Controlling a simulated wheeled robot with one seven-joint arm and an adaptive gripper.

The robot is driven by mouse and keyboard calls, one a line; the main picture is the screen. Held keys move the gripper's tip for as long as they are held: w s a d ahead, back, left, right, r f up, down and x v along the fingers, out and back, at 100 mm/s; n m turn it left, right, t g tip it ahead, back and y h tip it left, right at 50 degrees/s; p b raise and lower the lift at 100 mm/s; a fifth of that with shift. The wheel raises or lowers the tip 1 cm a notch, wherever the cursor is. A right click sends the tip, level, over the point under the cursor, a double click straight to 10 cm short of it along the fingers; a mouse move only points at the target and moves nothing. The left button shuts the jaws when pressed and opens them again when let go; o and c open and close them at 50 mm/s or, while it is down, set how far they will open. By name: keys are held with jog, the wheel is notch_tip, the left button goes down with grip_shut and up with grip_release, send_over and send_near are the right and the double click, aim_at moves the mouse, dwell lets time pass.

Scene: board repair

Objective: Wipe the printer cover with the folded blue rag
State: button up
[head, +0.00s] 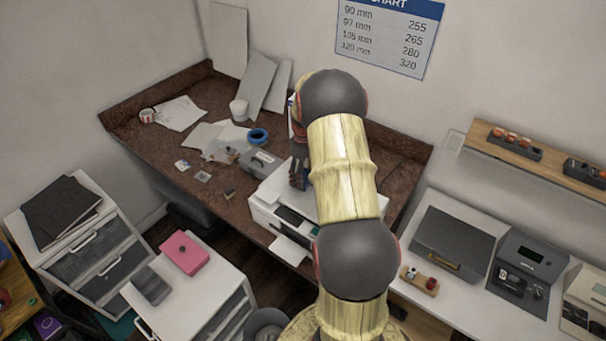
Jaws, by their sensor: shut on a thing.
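The white printer (265,213) stands at the front right of the brown desk, with its output tray sticking out at the front. Its flat light cover (272,192) is partly hidden by my arm. My gripper (298,183) is dark, points down and is low over the cover, largely behind my arm. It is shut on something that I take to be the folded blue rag. The rag itself cannot be made out, and I cannot tell whether it touches the cover.
A grey box (260,162) and a blue tape ring (258,136) lie left of the printer, with papers (180,113) further left. A white cup (239,110) stands at the back. A white counter (460,306) with devices is at right. A pink box (184,252) sits on drawers in front.

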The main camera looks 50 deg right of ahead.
jog(key=shift+s+d+r, duration=0.1)
jog(key=shift+s+d, duration=0.05)
jog(key=shift+s, duration=1.45)
jog(key=shift+s+d, duration=0.15)
jog(key=shift+s, duration=1.8)
jog(key=shift+w+a, duration=0.15)
jog(key=shift+w, duration=1.7)
jog(key=shift+w+a, duration=0.15)
jog(key=shift+w, duration=1.7)
jog(key=shift+r+p, duration=1.55)
jog(key=shift+r, duration=1.4)
notch_tip(320, 180, up, 3)
jog(key=shift+p, duration=0.8)
